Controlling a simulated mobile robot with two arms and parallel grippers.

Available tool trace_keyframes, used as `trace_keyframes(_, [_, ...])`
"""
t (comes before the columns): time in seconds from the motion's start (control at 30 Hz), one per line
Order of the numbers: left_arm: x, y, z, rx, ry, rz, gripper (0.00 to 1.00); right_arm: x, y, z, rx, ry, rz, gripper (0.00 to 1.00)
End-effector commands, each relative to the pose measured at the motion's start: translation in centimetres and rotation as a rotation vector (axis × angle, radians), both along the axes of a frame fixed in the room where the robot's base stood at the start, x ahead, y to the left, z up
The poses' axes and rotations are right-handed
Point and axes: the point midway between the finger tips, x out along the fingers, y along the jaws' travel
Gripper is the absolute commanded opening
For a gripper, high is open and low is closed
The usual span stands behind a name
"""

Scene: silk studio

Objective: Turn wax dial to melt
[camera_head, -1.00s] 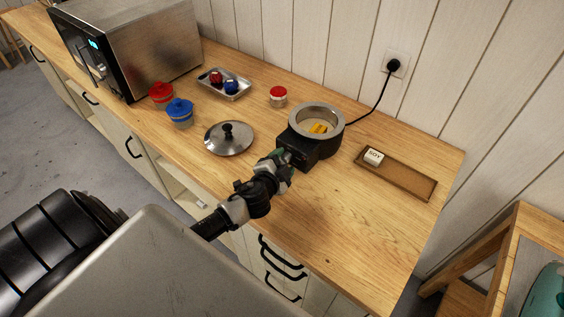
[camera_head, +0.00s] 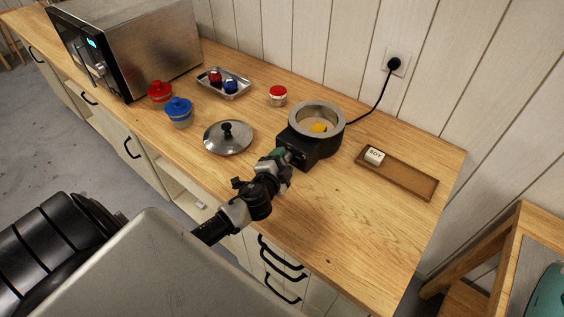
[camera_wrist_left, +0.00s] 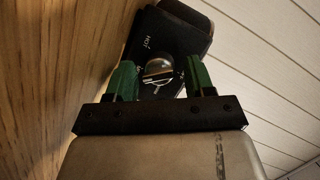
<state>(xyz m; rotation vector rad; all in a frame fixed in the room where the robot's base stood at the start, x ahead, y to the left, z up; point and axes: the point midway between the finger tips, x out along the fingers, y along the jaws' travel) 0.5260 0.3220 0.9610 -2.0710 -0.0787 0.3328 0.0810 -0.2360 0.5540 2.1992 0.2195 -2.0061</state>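The wax pot (camera_head: 335,122) is a round grey metal pot on a black base, with a small orange-yellow wax lump (camera_head: 319,128) inside. Its dial (camera_wrist_left: 160,70) is a silver knob on the black front panel (camera_wrist_left: 172,35); a "HOT" mark shows there in the left wrist view. My left gripper (camera_head: 283,155) is at the base's front. In the left wrist view its green fingers (camera_wrist_left: 161,78) stand apart on either side of the knob, with small gaps seeming to show. The dial's exact pointing is hard to read. My right gripper is not in view.
A metal lid (camera_head: 228,138) lies left of the pot. A red-lidded jar (camera_head: 278,96), a metal tray (camera_head: 224,84), and red (camera_head: 160,94) and blue (camera_head: 179,112) jars stand farther left. A brown tray (camera_head: 410,178) with a "SOY" block (camera_head: 374,156) lies right. The front-right counter is clear.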

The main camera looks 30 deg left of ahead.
Motion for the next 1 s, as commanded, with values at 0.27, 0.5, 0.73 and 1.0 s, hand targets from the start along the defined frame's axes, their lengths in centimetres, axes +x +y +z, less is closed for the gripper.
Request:
trace_keyframes(0.27, [0.0,0.0,0.0,-0.001,0.001,0.000,0.58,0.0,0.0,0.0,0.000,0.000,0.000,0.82])
trace_keyframes(0.5, [-2.2,-0.5,0.2,-0.004,0.002,-0.001,0.58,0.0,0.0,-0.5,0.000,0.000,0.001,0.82])
trace_keyframes(0.73, [-6.6,-1.4,1.0,-0.003,0.002,-0.002,0.58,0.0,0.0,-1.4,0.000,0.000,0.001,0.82])
trace_keyframes(1.0, [-9.9,-2.0,1.9,-0.001,0.001,0.001,0.58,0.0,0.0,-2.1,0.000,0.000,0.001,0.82])
